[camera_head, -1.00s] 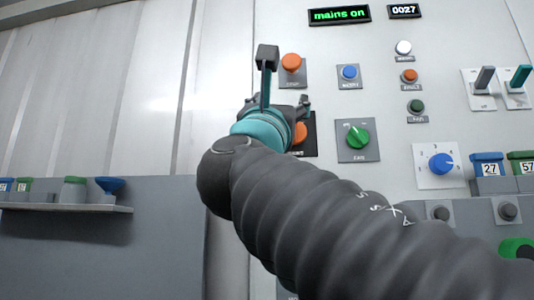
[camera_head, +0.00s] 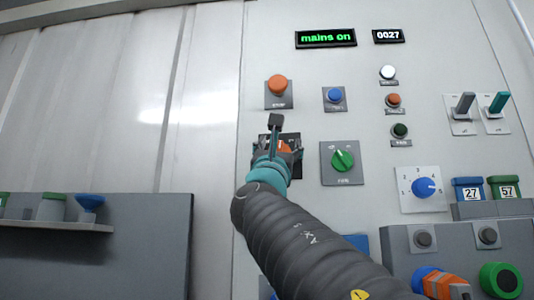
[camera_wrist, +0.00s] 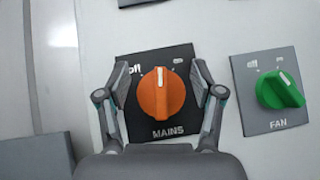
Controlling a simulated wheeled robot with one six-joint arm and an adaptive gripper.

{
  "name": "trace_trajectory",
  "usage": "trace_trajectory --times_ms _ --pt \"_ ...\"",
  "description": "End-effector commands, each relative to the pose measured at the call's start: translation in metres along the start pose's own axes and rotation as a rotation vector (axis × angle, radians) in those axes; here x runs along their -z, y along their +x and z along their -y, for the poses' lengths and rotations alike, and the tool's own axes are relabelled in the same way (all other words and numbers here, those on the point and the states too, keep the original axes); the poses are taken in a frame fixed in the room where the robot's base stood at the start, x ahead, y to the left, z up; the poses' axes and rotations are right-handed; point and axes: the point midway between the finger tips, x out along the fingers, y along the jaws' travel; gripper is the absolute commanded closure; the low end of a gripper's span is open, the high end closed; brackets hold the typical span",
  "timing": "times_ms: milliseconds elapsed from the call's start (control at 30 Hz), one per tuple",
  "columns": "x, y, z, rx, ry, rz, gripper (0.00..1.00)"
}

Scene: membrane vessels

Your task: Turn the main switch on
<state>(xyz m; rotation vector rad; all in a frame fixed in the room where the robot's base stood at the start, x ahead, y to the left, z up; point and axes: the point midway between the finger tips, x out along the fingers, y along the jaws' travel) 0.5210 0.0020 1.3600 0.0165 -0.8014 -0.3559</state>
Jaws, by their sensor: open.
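The main switch is an orange rotary knob (camera_wrist: 161,95) on a black plate marked MAINS, with "off" at the upper left of the plate. Its white pointer line stands straight up or nearly so in the wrist view. In the head view the knob (camera_head: 284,147) is partly hidden behind my gripper. My gripper (camera_wrist: 160,75) is open, with one finger on each side of the knob. I cannot tell whether the fingers touch it. A display (camera_head: 326,38) above reads "mains on" in green.
A green FAN knob (camera_wrist: 279,90) sits close to the right of the switch. An orange push button (camera_head: 277,85) is above it. A blue numbered dial (camera_head: 424,187), two levers (camera_head: 463,104) and small buttons are further right. The wall to the left is bare above a shelf (camera_head: 55,225).

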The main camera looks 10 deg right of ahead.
Motion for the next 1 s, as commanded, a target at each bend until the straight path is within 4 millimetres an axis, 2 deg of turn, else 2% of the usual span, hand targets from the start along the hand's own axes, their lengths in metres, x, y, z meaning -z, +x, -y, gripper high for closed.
trace_trajectory --times_ms 100,367,467,633,667,1000 --pt "0.0004 0.0060 0.0001 0.000 -0.001 -0.001 0.33" --pt "0.0008 0.0065 -0.0001 0.000 0.000 -0.001 0.33" --pt "0.0007 0.0064 -0.0001 0.000 0.000 -0.001 0.53" --pt "0.0011 0.0063 -0.0002 0.000 0.000 -0.002 0.96" --pt "0.0014 0.0063 -0.0002 0.000 0.000 -0.002 1.00" --pt "0.0065 0.0065 -0.0008 0.004 0.003 -0.009 1.00"
